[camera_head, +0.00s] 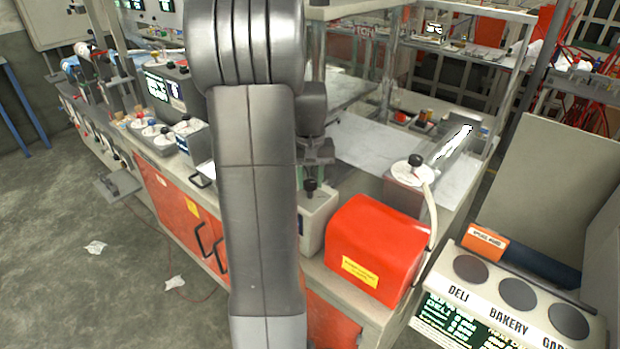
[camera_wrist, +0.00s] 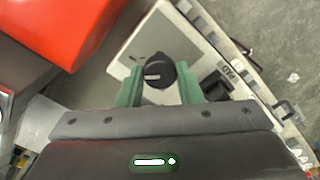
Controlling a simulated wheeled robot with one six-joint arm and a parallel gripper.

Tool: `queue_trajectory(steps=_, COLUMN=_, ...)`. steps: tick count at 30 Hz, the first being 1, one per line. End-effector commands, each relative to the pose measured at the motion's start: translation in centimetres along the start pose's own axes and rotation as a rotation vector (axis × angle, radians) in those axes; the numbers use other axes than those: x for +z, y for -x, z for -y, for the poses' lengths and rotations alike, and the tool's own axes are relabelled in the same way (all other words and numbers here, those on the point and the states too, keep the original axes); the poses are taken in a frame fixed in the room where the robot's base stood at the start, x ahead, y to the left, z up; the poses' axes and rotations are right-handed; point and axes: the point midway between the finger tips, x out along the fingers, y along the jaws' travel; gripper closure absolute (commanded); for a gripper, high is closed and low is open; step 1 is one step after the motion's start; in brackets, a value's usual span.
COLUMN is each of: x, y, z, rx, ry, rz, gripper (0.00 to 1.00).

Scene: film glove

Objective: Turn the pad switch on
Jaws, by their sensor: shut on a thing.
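The pad switch is a black round knob (camera_wrist: 159,74) with a white mark on top, on a pale box (camera_wrist: 180,40). The word PAD shows on the box's side in the wrist view. My gripper (camera_wrist: 160,84) has green fingers on either side of the knob, shut on it. In the head view the knob (camera_head: 310,185) shows just below my gripper (camera_head: 315,165), on the pale box (camera_head: 318,220) at the bench edge. My arm covers the box's left side there. The fingers' exact contact with the knob is partly hidden.
A red box (camera_head: 375,250) with a yellow label stands right of the pale box. A knob with a white cable (camera_head: 414,160) stands behind it. A bin panel marked DELI and BAKERY (camera_head: 505,310) is at the lower right. Floor on the left is mostly clear.

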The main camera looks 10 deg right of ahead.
Motion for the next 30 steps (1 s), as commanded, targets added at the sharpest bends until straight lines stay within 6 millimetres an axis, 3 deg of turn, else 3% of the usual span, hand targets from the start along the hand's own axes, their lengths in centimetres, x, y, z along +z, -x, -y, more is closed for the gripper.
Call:
queue_trajectory(steps=17, x=-0.09, y=0.14, z=-0.02, rx=0.001, ry=-0.036, rz=-0.004, gripper=0.91)
queue_trajectory(steps=18, x=-0.09, y=0.14, z=-0.02, rx=0.001, ry=-0.036, rz=-0.004, gripper=0.66)
queue_trajectory(steps=21, x=-0.08, y=0.12, z=-0.02, rx=0.001, ry=-0.035, rz=-0.003, gripper=0.46)
queue_trajectory(steps=30, x=-0.04, y=0.14, z=-0.01, rx=0.0, ry=-0.035, rz=-0.002, gripper=0.46)
